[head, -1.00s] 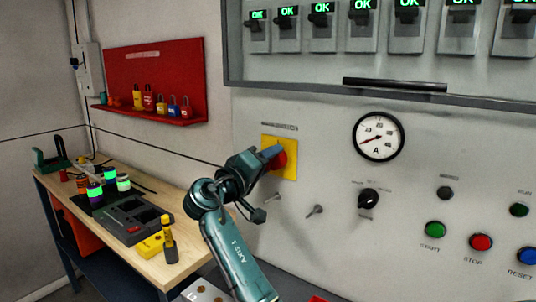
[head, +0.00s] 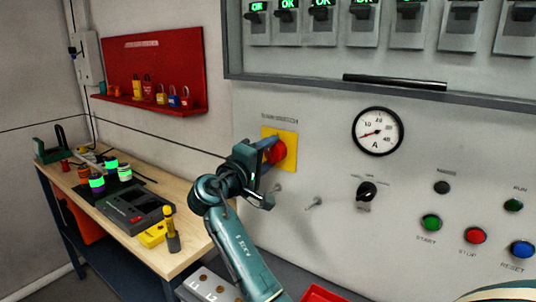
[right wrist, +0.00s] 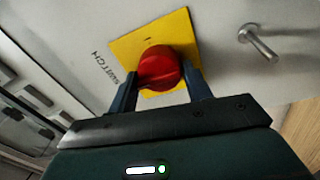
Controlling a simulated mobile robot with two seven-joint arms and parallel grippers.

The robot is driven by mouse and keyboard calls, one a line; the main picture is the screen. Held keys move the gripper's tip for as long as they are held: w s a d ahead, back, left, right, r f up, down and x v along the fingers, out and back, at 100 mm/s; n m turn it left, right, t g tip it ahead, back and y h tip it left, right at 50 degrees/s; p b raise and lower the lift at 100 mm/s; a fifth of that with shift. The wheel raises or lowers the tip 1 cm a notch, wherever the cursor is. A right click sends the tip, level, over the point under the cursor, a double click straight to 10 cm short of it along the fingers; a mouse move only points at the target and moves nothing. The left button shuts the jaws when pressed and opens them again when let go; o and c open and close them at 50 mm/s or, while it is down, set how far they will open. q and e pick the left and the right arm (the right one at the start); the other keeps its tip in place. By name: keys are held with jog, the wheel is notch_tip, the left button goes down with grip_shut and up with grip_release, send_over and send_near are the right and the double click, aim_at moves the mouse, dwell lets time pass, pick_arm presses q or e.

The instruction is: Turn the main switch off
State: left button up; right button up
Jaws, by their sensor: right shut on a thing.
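The main switch is a red rotary knob (head: 276,150) on a yellow square plate (head: 291,146) on the grey panel. In the right wrist view the red knob (right wrist: 160,66) sits between both fingers, in front of the yellow plate (right wrist: 182,27). My right gripper (head: 266,156) is shut on the knob; its fingers also show in the right wrist view (right wrist: 163,84). The fingers hide part of the knob, and I cannot read its exact setting. My left gripper is not in view.
A workbench (head: 190,198) stands at the left, below a red padlock board (head: 155,70). A dark bar (head: 394,83) juts out above.

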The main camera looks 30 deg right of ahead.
jog(key=shift+f, duration=0.15)
jog(key=o, duration=0.9)
jog(key=shift+a, duration=0.1)
jog(key=shift+b+v, duration=1.95)
jog(key=shift+v, duration=4.6)
